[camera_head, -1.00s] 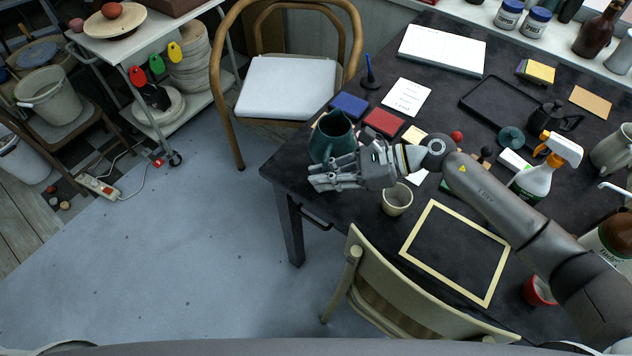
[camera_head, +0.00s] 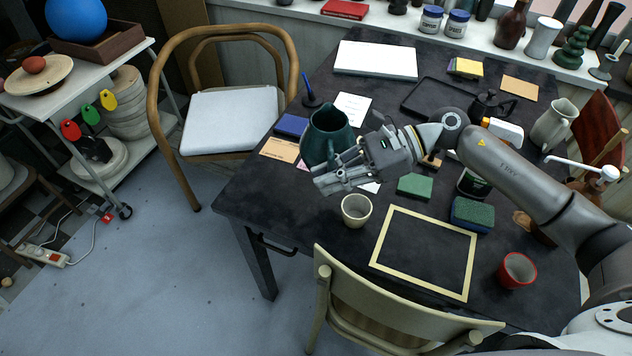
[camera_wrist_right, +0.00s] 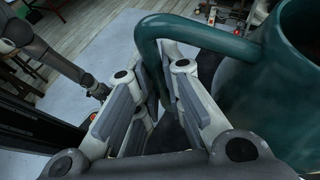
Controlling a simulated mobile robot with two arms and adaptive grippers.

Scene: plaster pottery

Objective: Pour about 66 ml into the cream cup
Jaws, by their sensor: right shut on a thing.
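The cream cup (camera_head: 356,210) stands upright near the table's front edge, and its inside looks pale. A dark teal jug (camera_head: 322,146) is behind it, a little to the left and about upright. My right gripper (camera_head: 335,180) is shut on the jug's handle, in front of the jug's body. The right wrist view shows the handle (camera_wrist_right: 205,32) running down between the fingers, with the jug's body (camera_wrist_right: 285,85) to the right. The jug's contents are hidden. My left gripper (camera_wrist_right: 97,90) shows small in the right wrist view; its finger state is unclear.
A yellowish square frame (camera_head: 425,285) lies right of the cup. A green block (camera_head: 414,186) and a red cup (camera_head: 517,270) are also to the right. A wooden chair (camera_head: 385,315) stands close in front of the table.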

